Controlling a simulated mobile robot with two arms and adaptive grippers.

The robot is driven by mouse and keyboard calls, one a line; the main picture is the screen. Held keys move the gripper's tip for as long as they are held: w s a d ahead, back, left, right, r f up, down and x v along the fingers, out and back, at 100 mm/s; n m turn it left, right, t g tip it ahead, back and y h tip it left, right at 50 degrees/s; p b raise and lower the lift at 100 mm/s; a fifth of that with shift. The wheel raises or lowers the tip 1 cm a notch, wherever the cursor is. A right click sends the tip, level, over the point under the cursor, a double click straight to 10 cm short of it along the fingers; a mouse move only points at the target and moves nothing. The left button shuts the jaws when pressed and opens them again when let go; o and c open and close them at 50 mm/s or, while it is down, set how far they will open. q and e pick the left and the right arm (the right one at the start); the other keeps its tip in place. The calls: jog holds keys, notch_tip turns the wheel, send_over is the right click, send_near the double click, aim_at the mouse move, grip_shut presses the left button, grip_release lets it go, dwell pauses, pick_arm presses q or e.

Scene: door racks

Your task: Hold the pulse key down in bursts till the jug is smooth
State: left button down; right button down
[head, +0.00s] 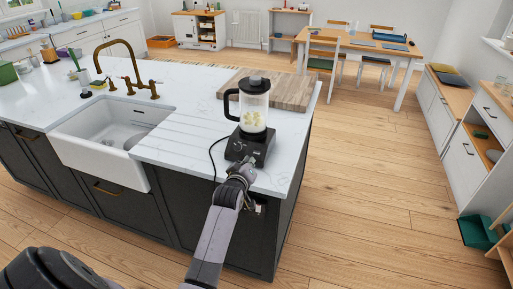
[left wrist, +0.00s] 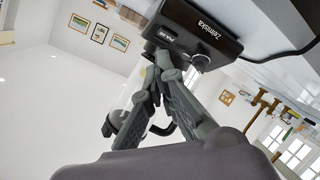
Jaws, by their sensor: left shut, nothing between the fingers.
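The blender stands upright near the front right edge of the island. Its clear jug (head: 255,103) has a black lid and a black handle on the left. Pale, separate-looking chunks lie in its lower part. In the left wrist view, the fingertips (left wrist: 163,65) are close to the panel. I cannot tell whether they touch a key.
A wooden board (head: 290,92) lies behind the blender. A white sink (head: 105,130) with a brass tap (head: 128,75) is to the left. A black cord (head: 213,155) runs from the base over the counter edge. Open floor (head: 390,180) lies right of the island.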

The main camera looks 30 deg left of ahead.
aim_at(257, 153)
pick_arm(q)
notch_tip(257, 153, up, 6)
jog(key=w+a+n+t+y, duration=0.1)
jog(key=w+a+n, duration=0.1)
jog(key=shift+a+n, duration=0.3)
jog(key=shift+a, duration=0.1)
jog(key=shift+w, duration=0.1)
jog(key=w+f+b, duration=0.1)
jog(key=f+b, duration=0.1)
jog(key=w+f+b, duration=0.2)
jog(key=b, duration=0.1)
jog(key=w+a+f+b, duration=0.1)
jog(key=f+b, duration=0.2)
jog(key=shift+w, duration=0.35)
jog(key=shift+w+a+f+b, duration=0.1)
jog(key=shift+w+f+b, duration=0.1)
jog(key=shift+b, duration=0.25)
jog(key=shift+w+f, duration=0.1)
dwell(0.4)
